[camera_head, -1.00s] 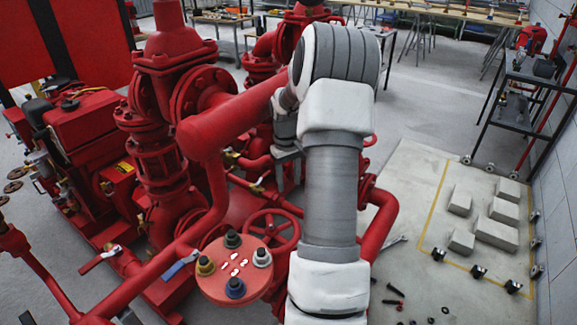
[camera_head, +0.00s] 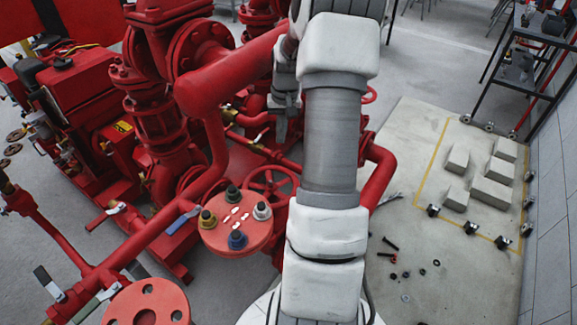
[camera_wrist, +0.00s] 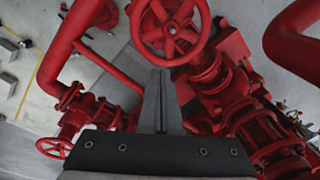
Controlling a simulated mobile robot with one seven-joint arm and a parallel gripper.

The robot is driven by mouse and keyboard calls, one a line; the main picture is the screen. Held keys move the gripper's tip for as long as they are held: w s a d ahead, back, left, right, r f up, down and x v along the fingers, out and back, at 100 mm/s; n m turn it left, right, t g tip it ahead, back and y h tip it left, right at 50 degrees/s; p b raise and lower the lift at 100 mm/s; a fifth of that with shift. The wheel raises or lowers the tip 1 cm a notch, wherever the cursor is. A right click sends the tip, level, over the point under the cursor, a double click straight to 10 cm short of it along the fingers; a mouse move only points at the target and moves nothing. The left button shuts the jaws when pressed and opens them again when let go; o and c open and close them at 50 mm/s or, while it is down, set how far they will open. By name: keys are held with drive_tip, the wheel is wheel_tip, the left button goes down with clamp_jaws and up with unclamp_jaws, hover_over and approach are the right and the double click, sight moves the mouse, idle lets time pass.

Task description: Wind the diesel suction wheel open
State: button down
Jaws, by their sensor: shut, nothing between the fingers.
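A red spoked handwheel (camera_wrist: 170,29) is at the top middle of the wrist view, cut by the top edge. A smaller red handwheel (camera_wrist: 54,148) is at its lower left. In the head view one red handwheel (camera_head: 271,184) shows behind the round red flange, and another (camera_head: 369,95) is partly hidden by my arm. The frames do not show which is the diesel suction wheel. My gripper (camera_wrist: 160,72) is shut and empty. Its tips appear just below the large wheel's rim in the wrist view; contact cannot be told. My gripper also shows in the head view (camera_head: 281,136).
A thick red pipe (camera_head: 228,70) crosses close beside my gripper. A red flange (camera_head: 237,226) with coloured plugs is in front. Red valves and pipework crowd the left. Grey blocks (camera_head: 490,193) and loose bolts (camera_head: 390,243) lie on the floor at right. Open floor lies between.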

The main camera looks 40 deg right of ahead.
wheel_tip(320, 180, down, 2)
drive_tip(key=a+m+t+p, duration=0.1)
drive_tip(key=a+m+t, duration=0.1)
drive_tip(key=m, duration=0.7)
drive_tip(key=m+h, duration=0.2)
drive_tip(key=m, duration=2.1)
approach(271, 187)
drive_tip(key=d+f, duration=0.6)
drive_tip(key=f, duration=0.2)
drive_tip(key=shift+s+f+t, duration=0.2)
drive_tip(key=shift+s+t, duration=0.1)
drive_tip(key=shift+t, duration=0.1)
drive_tip(key=shift+d+n+y, duration=0.2)
drive_tip(key=shift+n+y, duration=0.1)
drive_tip(key=shift+w+a, duration=0.1)
